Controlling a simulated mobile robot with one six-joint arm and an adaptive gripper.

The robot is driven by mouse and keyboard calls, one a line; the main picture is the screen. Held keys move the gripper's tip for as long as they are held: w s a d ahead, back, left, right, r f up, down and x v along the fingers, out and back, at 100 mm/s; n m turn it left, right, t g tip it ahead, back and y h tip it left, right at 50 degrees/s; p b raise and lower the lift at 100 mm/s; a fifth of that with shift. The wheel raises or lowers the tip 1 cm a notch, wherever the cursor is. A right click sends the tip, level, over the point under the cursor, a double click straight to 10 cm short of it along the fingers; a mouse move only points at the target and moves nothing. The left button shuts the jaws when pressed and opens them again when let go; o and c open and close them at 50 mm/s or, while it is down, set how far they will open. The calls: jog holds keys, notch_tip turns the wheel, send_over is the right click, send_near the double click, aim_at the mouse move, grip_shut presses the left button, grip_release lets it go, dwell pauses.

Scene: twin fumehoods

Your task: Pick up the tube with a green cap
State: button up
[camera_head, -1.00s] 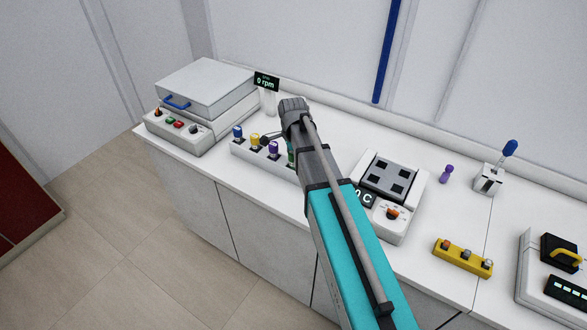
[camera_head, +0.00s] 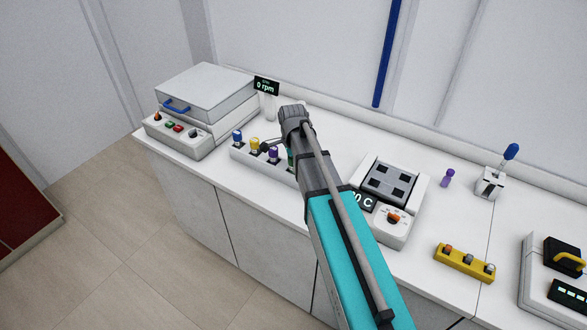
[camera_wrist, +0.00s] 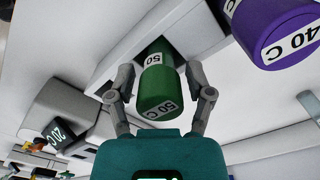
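The green-capped tube (camera_wrist: 161,82) stands in its rack, seen at the middle of the wrist view with "50 C" labels on it. My gripper (camera_wrist: 157,88) is open, one finger on each side of the green tube, with gaps showing between the fingers and the tube. In the head view only a sliver of the green tube (camera_head: 290,158) shows beside my arm, which hides most of it. The white rack (camera_head: 245,156) stands near the front edge of the bench.
A purple-capped tube (camera_wrist: 280,30) marked "40 C" is close by on the right in the wrist view. Yellow (camera_head: 254,145) and blue (camera_head: 238,136) caps stand farther left in the rack. A heater block (camera_head: 388,182) is right of my arm; a large lidded device (camera_head: 205,90) is at left.

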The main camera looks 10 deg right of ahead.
grip_shut()
jog(key=shift+r, duration=0.1)
notch_tip(320, 180, up, 10)
jog(key=p, duration=1)
jog(key=shift+s+f, duration=0.1)
jog(key=shift+f, duration=0.1)
dwell(0.7)
